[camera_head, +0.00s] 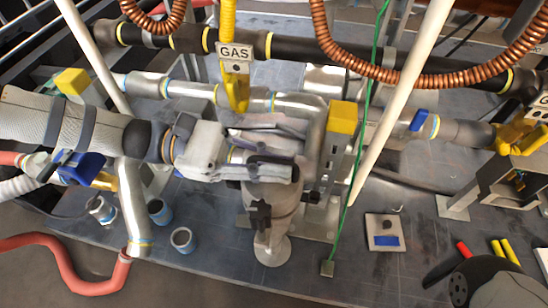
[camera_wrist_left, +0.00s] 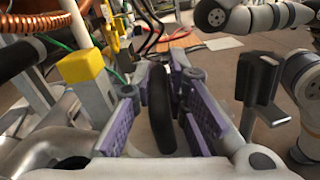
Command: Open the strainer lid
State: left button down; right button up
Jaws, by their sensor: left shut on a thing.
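The strainer (camera_head: 275,205) is a grey upright body at the centre of the head view, with a dark clamp knob (camera_head: 260,215) on its near side. My left gripper (camera_head: 270,155) reaches in from the left over the strainer's top. In the left wrist view its purple-padded fingers (camera_wrist_left: 160,115) are on both sides of a black upright handle (camera_wrist_left: 160,105), which appears to belong to the strainer lid. The gripper is shut on this handle. The lid is mostly hidden under the gripper. My right gripper does not show.
A yellow-capped post (camera_head: 342,117) stands just right of the strainer. A yellow gas valve handle (camera_head: 236,85) hangs behind the gripper. A green wire (camera_head: 357,180) and white slanted pipes (camera_head: 400,95) are close by. Loose fittings (camera_head: 183,240) lie at the front left.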

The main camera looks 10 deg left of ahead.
pick_arm(q)
jog(key=shift+w+r+n, duration=0.25)
jog(key=shift+w+n, duration=0.05)
jog(key=shift+w, duration=0.05)
jog(key=shift+w+r+n+p, duration=0.35)
jog(key=shift+n+p, duration=0.05)
jog(key=shift+p, duration=0.15)
jog(key=shift+w+r+n, duration=0.25)
jog(key=shift+w+n, duration=0.25)
jog(key=shift+n, duration=0.2)
jog(key=w+n, duration=0.1)
jog(key=n, duration=0.1)
jog(key=shift+w+r+n+p, duration=0.25)
jog(key=shift+w+n+p, duration=0.05)
jog(key=shift+w+p, duration=0.1)
jog(key=shift+w+r, duration=0.1)
jog(key=shift+w, duration=0.45)
